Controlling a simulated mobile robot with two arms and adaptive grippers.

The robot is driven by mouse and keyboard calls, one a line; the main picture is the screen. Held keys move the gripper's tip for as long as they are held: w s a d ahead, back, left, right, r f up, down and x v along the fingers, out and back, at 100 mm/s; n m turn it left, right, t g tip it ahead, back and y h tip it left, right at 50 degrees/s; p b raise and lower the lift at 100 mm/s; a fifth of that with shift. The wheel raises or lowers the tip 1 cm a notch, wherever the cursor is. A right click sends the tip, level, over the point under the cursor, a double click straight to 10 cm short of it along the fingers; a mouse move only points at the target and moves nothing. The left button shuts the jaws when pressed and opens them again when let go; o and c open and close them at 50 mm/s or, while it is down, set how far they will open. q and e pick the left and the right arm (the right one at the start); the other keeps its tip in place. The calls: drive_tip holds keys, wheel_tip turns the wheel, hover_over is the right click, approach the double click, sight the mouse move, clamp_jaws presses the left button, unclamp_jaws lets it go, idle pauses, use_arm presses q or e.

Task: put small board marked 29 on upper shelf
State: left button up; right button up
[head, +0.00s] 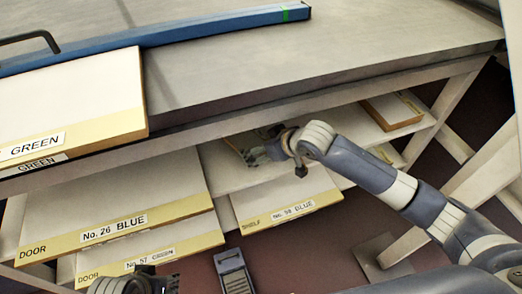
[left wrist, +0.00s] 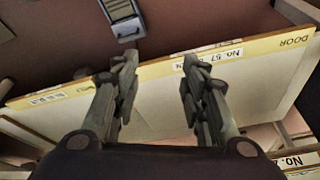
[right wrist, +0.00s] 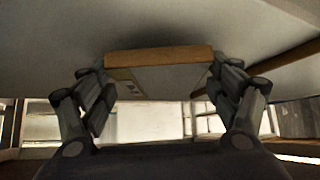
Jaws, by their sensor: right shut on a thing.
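My right gripper (head: 262,150) reaches in under the tabletop, over the upper shelf (head: 222,170). It is shut on a small board (right wrist: 160,57) with a wood-coloured edge, which sits between both fingertips in the right wrist view. The board carries a pale label on its underside, too small to read, so I cannot confirm 29. In the head view the board is mostly hidden by the gripper and tabletop. I cannot tell whether it touches the shelf. My left gripper (left wrist: 152,80) is open and empty; its hand shows at the bottom of the head view.
Board No. 26 BLUE (head: 160,190) lies left on the upper shelf, a wood-edged board (head: 393,110) right. Boards No. 57 GREEN (head: 190,245) and a shelf-marked BLUE one (head: 290,190) lie lower. A GREEN board (head: 80,95) and blue bar (head: 200,32) lie on the tabletop.

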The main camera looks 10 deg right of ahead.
drive_tip(key=shift+f, duration=0.7)
use_arm(q)
drive_tip(key=shift+v, duration=1)
drive_tip(key=shift+f, duration=0.1)
use_arm(e)
drive_tip(key=shift+f, duration=0.15)
drive_tip(key=o, duration=1.1)
use_arm(q)
drive_tip(key=shift+a, duration=0.1)
